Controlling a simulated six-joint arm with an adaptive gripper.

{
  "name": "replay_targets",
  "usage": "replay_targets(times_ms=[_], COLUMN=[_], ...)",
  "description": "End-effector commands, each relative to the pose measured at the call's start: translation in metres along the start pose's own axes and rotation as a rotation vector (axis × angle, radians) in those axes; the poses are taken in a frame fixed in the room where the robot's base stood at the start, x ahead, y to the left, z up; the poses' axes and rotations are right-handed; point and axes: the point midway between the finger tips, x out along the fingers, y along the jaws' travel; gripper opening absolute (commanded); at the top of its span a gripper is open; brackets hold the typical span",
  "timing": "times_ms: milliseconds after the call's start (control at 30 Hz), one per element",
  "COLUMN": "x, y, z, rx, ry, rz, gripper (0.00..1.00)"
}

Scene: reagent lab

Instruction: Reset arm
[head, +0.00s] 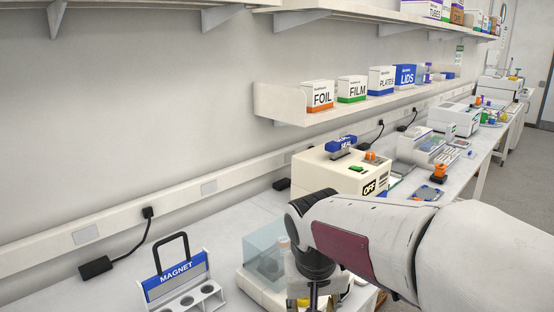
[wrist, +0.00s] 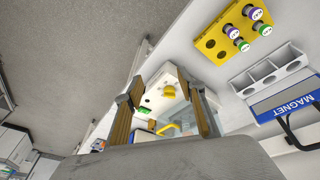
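My gripper (wrist: 160,82) shows in the wrist view with its two brown-padded fingers spread apart. Nothing is held between them. Beyond the fingers is a white device with a yellow knob (wrist: 169,91). In the head view my arm reaches in from the right and bends down. My gripper (head: 313,300) is partly cut off at the bottom edge there, in front of a white device with a clear lid (head: 262,250).
A blue and white MAGNET rack (head: 178,285) stands at the front left; it also shows in the wrist view (wrist: 268,85). A yellow rack (wrist: 213,45) holds several capped vials. A white machine marked OFF (head: 330,172) stands behind my arm. A shelf (head: 275,105) with boxes hangs above.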

Motion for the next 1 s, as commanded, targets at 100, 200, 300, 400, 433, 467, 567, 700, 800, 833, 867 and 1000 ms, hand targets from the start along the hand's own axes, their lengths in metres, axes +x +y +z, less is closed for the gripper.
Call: replay_targets(times_ms=[100, 200, 300, 400, 433, 467, 567, 700, 800, 833, 867, 1000], x=[-0.009, -0.015, -0.021, -0.027, -0.028, -0.03, -0.034, -0.04, -0.043, -0.044, -0.045, -0.049], y=[0.011, 0.019, 0.026, 0.033, 0.035, 0.037, 0.043, 0.051, 0.056, 0.058, 0.059, 0.065], z=[0.024, 0.042, 0.059, 0.077, 0.082, 0.087, 0.103, 0.125, 0.14, 0.144, 0.149, 0.168], rx=[-0.027, -0.044, -0.057, -0.067, -0.069, -0.07, -0.072, -0.071, -0.064, -0.061, -0.059, -0.037], ry=[-0.003, -0.002, 0.001, 0.007, 0.009, 0.012, 0.02, 0.037, 0.051, 0.056, 0.06, 0.085], rz=[-0.013, -0.023, -0.034, -0.042, -0.045, -0.047, -0.055, -0.063, -0.068, -0.069, -0.07, -0.074], gripper=[0.39, 0.39, 0.39, 0.39, 0.39, 0.39, 0.39, 0.39, 0.39, 0.39, 0.39, 0.39])
